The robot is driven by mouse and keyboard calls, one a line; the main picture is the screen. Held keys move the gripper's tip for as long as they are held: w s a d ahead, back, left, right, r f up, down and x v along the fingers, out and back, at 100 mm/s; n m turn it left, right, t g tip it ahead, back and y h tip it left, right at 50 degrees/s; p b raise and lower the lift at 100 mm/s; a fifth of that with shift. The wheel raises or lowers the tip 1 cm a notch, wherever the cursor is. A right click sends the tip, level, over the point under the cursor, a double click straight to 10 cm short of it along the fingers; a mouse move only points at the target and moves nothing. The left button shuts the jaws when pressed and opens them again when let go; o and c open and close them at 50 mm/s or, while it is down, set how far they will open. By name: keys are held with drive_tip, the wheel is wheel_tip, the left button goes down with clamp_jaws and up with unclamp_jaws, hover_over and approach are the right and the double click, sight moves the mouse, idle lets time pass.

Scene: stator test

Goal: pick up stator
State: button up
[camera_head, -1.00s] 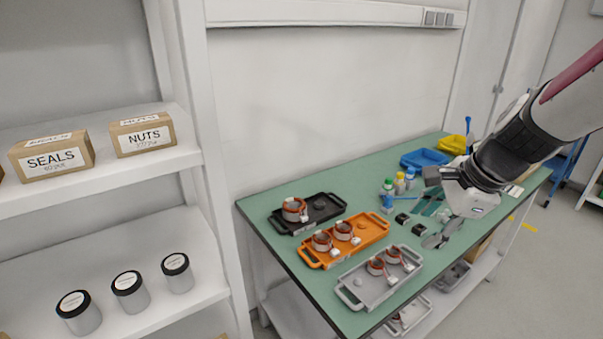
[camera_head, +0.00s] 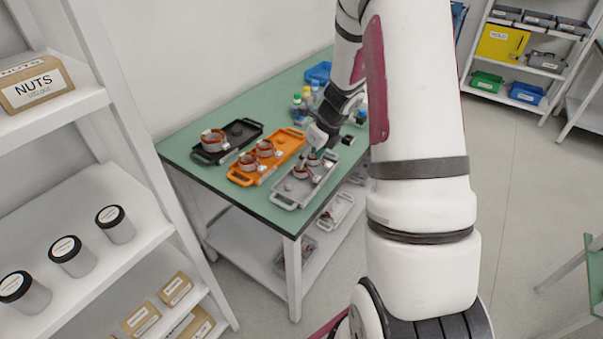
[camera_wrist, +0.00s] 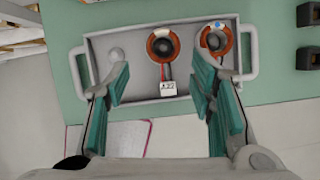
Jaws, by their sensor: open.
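Two stators with copper-red rings and dark centres sit in the grey tray (camera_head: 286,200) on the green table. In the wrist view, one stator (camera_wrist: 163,44) lies in the middle of the tray (camera_wrist: 130,37), with its leads running to a white labelled connector (camera_wrist: 168,88). The other stator (camera_wrist: 216,38) lies to its right, partly covered by a finger. My gripper (camera_wrist: 165,95) is open and empty above the tray, its teal-padded fingers apart on either side of the middle stator. The orange tray (camera_head: 243,178) holds two more stators (camera_head: 248,161), and the black tray (camera_head: 200,153) holds one (camera_head: 213,140).
Small bottles (camera_head: 306,95) and a blue bin (camera_head: 318,72) stand at the table's back. Black blocks (camera_wrist: 309,57) lie right of the grey tray. A white shelf with jars (camera_head: 115,224) stands at left. Bins on a rack (camera_head: 527,92) stand at the far right.

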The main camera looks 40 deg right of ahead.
sight(307, 174)
drive_tip(key=shift+x, duration=3.8)
drive_tip(key=shift+w+d+r, duration=0.15)
drive_tip(key=shift+w, duration=0.05)
drive_tip(key=shift+c, duration=0.6)
drive_tip(key=c, duration=0.9)
